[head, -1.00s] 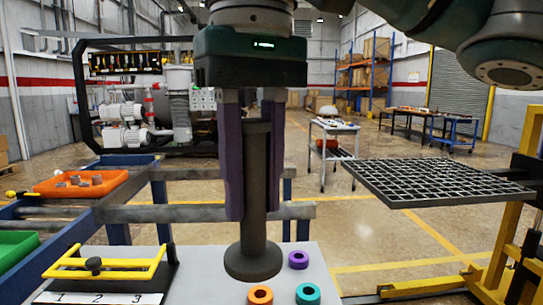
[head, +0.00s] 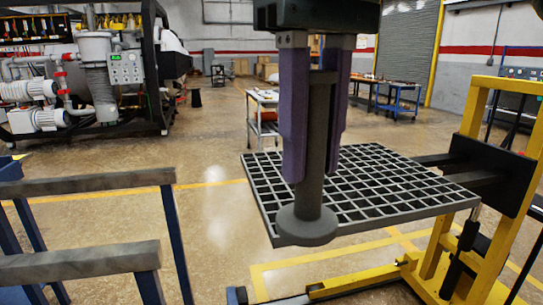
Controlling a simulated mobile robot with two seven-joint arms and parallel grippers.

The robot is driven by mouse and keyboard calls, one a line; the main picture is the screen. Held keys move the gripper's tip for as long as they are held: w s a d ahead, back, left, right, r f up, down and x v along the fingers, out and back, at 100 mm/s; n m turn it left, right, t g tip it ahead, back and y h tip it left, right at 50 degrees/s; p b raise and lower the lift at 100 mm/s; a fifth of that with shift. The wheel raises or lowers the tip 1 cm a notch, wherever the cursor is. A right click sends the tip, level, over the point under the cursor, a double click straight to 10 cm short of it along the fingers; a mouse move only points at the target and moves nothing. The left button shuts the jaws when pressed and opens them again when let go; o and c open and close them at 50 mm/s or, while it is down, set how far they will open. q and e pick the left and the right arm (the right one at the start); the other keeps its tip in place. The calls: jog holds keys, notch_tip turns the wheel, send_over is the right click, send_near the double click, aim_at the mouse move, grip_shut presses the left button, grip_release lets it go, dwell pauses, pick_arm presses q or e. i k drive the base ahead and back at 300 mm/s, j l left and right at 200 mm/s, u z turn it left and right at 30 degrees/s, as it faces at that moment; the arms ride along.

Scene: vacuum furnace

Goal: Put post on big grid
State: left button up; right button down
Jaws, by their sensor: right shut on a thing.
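The post (head: 313,190) is a dark grey rod with a wide round foot, upright in the middle of the head view. My right gripper (head: 314,170) has its purple fingers shut on the post's upper part. The big grid (head: 400,187) is a dark square lattice on a yellow lift, behind and to the right of the post. The post's foot overlaps the grid's near left corner in the picture; I cannot tell whether it touches. My left gripper is not in view.
The yellow lift (head: 490,150) carries the grid on dark forks. Grey rails on a blue frame (head: 80,265) stand at the left. A white cart (head: 262,120) is behind the grid. The floor between rails and grid is clear.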

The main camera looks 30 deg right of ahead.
aim_at(398, 192)
jog(key=i+l+z, duration=0.15)
jog(key=l, duration=0.4)
jog(key=i+l+z, duration=0.15)
jog(key=i+l, duration=0.2)
jog(key=l, duration=0.2)
jog(key=i+l+z, duration=0.15)
jog(key=i+l, duration=0.15)
jog(key=l, duration=0.2)
jog(key=i+l+z, duration=0.15)
jog(key=i+l, duration=0.2)
jog(key=l, duration=0.1)
